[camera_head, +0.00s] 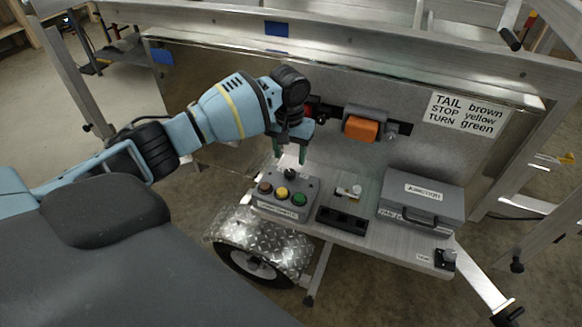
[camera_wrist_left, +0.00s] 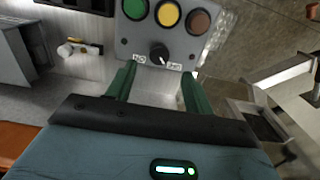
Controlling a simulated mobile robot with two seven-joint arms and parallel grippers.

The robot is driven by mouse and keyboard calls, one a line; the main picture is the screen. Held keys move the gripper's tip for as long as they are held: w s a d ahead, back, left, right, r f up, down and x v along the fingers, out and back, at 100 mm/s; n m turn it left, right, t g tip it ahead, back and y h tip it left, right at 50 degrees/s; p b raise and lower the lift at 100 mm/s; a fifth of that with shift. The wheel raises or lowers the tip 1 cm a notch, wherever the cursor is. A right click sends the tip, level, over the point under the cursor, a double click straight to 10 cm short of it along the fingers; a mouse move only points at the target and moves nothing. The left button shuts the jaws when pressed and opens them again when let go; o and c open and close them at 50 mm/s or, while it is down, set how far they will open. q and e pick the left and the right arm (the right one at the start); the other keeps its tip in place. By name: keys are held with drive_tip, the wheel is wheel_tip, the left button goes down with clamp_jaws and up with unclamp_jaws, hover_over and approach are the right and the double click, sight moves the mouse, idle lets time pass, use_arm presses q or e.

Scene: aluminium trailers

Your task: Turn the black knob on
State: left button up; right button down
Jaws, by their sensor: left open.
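The black knob (camera_head: 291,174) sits on the top face of a grey control box (camera_head: 268,207), behind a row of brown, yellow and green buttons. In the left wrist view the knob (camera_wrist_left: 159,54) shows a white pointer line, between two small white labels. My left gripper (camera_head: 291,152) is open above the knob. In the left wrist view its two green fingers (camera_wrist_left: 160,82) are apart, on either side of and short of the knob, with nothing between them. I cannot tell whether either finger touches the box. My right gripper is not in view.
The box stands on a metal shelf (camera_head: 378,238) beside a black tray (camera_head: 341,218), a small valve-like part (camera_head: 349,191) and a grey case (camera_head: 421,200). An orange block (camera_head: 361,129) is on the panel behind. A diamond-plate fender (camera_head: 262,240) is below left.

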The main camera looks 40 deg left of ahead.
sight(290, 172)
use_arm(q)
wheel_tip(290, 172, down, 4)
drive_tip(key=shift+f, duration=0.15)
drive_tip(key=shift+f+b, duration=0.35)
drive_tip(key=shift+f, duration=0.5)
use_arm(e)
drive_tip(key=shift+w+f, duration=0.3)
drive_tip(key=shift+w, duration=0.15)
use_arm(q)
drive_tip(key=c, duration=1)
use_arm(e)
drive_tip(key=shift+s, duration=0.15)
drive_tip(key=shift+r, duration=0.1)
